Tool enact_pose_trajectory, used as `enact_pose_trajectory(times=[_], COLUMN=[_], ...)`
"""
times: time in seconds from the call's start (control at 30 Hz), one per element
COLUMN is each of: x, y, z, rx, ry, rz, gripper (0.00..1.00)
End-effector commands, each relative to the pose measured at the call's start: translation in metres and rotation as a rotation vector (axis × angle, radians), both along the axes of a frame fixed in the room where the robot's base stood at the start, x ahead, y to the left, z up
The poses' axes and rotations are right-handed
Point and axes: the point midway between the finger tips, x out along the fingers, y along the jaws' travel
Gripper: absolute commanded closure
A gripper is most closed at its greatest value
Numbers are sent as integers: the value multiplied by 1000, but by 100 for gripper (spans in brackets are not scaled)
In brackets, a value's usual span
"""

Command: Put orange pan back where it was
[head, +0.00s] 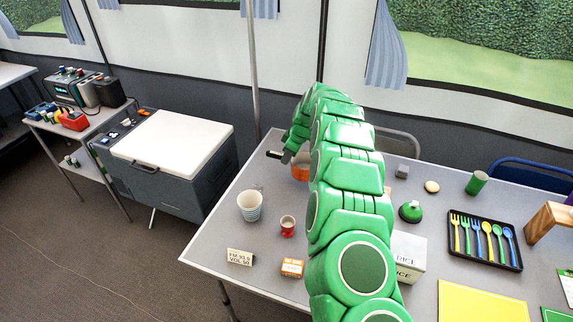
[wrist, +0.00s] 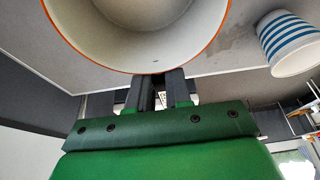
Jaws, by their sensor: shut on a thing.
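The orange pan (head: 300,172) is at the far left part of the table, partly hidden behind my green arm. Its dark handle end (head: 273,154) sticks out to the left, near the table's back edge. My gripper (head: 288,157) is at the handle and shut on it. In the wrist view the pan (wrist: 155,35) shows a pale inside and an orange rim, just beyond the fingers of my gripper (wrist: 160,88). I cannot tell whether the pan touches the table.
A striped cup (head: 250,206) and a small red cup (head: 287,226) stand in front of the pan. The striped cup also shows in the wrist view (wrist: 290,45). A white-lidded cool box (head: 172,146) stands left of the table (head: 222,237). A cutlery tray (head: 512,264) lies right.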

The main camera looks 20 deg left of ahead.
Motion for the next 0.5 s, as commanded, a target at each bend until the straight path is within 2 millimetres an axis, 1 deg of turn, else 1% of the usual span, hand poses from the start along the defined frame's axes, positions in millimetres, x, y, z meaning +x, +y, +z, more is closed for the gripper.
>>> enact_pose_trajectory(times=[0.1,0.5], x=[6,19], y=[2,10], z=[-8,-26], rx=[-2,-1], ry=[-2,-2], rz=[-1,-2], gripper=[100,100])
